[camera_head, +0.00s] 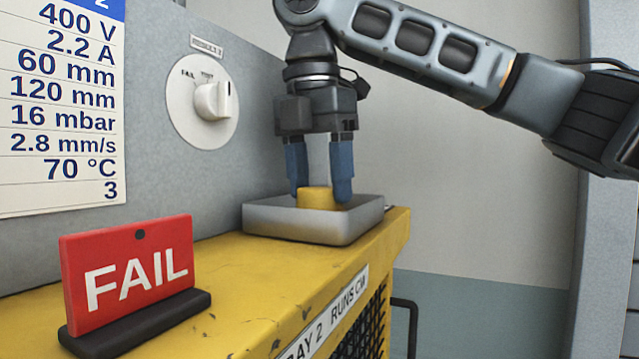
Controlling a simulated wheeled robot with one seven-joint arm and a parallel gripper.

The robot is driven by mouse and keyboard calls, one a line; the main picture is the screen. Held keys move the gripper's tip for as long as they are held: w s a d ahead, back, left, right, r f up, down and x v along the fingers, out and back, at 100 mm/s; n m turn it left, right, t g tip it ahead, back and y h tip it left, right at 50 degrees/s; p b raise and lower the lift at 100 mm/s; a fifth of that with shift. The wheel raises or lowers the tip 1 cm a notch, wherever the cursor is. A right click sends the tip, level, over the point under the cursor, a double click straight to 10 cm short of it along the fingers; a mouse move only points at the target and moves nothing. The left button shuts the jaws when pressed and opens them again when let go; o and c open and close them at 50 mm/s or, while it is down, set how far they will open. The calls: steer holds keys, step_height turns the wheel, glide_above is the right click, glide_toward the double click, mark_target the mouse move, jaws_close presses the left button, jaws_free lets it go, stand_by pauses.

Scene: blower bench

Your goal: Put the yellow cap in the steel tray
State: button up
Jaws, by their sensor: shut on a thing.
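The yellow cap (317,198) is at the steel tray, between the blue fingertips of my gripper (320,185). My gripper points straight down and is shut on the cap. The steel tray (300,228) is a shallow grey box on the yellow bench top, near its right end. The cap's upper part shows above the tray's front wall. Its lower part is hidden by that wall, so I cannot tell whether it touches the tray floor.
A red FAIL sign (128,272) in a black base stands at the front left of the yellow bench (240,290). A grey panel with a white rotary knob (211,101) and a spec sheet (60,110) rises behind. Bench top between sign and tray is clear.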

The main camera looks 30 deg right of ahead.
mark_target(312, 189)
steer(key=shift+f, duration=0.5)
steer(key=o, duration=1)
steer(key=shift+f, duration=0.15)
steer(key=r, duration=0.4)
steer(key=a+r, duration=0.1)
steer(key=r, duration=0.7)
steer(key=shift+s+a+r, duration=0.1)
steer(key=shift+s+a, duration=0.05)
steer(key=shift+s, duration=0.2)
